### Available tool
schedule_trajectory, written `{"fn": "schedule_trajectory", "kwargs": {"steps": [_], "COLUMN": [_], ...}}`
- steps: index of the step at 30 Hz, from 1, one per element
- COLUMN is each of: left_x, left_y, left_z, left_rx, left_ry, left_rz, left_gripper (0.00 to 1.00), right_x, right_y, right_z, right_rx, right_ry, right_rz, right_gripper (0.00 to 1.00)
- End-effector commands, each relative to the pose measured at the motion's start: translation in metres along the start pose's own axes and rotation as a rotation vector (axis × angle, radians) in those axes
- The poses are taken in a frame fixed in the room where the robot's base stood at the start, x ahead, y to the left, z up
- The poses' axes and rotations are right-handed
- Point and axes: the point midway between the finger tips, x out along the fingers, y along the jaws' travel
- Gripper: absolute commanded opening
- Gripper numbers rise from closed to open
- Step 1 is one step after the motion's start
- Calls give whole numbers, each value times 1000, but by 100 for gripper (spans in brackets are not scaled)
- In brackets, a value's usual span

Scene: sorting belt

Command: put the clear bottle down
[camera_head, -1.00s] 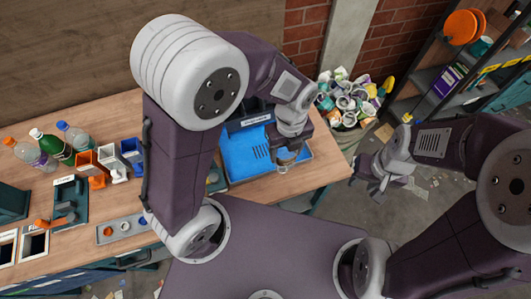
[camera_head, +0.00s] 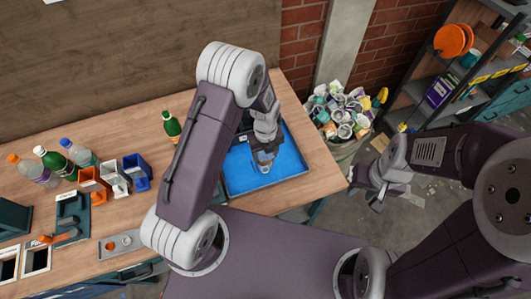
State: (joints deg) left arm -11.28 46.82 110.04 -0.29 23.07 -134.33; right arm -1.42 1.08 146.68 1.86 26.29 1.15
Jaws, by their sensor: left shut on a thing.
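My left gripper (camera_head: 265,158) is over the blue tray (camera_head: 293,166) on the bench, pointing down. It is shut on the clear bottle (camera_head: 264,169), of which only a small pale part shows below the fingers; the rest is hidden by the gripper. I cannot tell whether the bottle touches the tray floor. My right gripper (camera_head: 365,196) hangs empty over the floor to the right of the bench, its fingers apart.
Several bottles (camera_head: 55,163) stand at the bench's left, beside small orange, white and blue containers (camera_head: 137,167). A green bottle (camera_head: 172,126) stands behind my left arm. A full bin (camera_head: 346,112) and a shelf (camera_head: 428,77) are at right.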

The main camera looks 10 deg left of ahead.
Motion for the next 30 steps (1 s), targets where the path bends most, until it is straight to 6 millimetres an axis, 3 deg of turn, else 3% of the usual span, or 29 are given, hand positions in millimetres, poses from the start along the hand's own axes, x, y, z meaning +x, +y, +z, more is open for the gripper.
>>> {"fn": "schedule_trajectory", "kwargs": {"steps": [10, 11, 12, 13, 24, 30], "left_x": [5, 4, 4, 4, -3, -39], "left_y": [0, 0, 0, 0, -1, -1], "left_z": [0, 0, 0, 0, 0, 1], "left_rx": [0, 0, 0, 0, 0, 0], "left_ry": [0, 0, 0, 0, -2, -5], "left_rz": [0, 0, 0, 0, -2, -5], "left_gripper": [12, 65, 76, 78, 78, 78], "right_x": [4, 3, 2, 2, 0, 10], "right_y": [0, 0, 0, 0, 0, 0], "right_z": [0, 0, 0, 0, 0, 1], "right_rx": [0, 0, 0, 0, 0, 0], "right_ry": [0, 0, 0, 0, 0, 0], "right_rz": [0, 0, 0, 0, 0, 0], "right_gripper": [36, 36, 36, 36, 36, 36]}}
